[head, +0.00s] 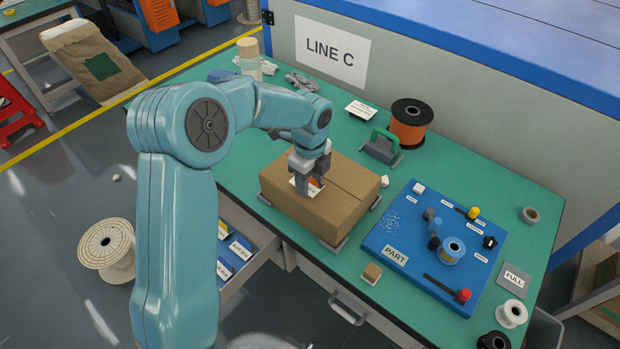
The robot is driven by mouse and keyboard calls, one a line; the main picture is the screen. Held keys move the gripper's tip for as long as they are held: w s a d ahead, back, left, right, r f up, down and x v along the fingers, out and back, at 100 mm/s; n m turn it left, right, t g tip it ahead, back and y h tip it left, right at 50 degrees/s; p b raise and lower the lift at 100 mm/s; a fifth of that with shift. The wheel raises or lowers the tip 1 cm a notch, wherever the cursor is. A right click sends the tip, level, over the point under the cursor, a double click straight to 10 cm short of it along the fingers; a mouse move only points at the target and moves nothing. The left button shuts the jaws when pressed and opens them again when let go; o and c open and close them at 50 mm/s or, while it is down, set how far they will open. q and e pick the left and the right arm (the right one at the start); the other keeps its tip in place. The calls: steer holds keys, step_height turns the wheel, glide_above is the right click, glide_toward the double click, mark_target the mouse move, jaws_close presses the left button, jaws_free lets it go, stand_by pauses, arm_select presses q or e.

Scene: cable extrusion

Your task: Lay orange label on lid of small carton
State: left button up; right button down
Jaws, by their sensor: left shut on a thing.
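The small carton (338,208) is a closed brown cardboard box on the green table, between grey corner stops. My left gripper (308,188) is over the left part of its lid, pointing down. It is shut on the orange label (315,183), a small piece with orange and white showing between and beside the fingers. The fingers hide part of the label. I cannot tell whether the label touches the lid. My right gripper is not in view.
A small brown block (371,273) is near the front edge. An open drawer (240,250) juts out at left.

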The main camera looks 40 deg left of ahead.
arm_select(q)
steer(key=shift+f+b, duration=0.4)
steer(key=shift+f, duration=0.25)
steer(key=o, duration=0.9)
step_height(320, 180, up, 16)
steer(key=shift+r, duration=0.2)
stand_by(0.6)
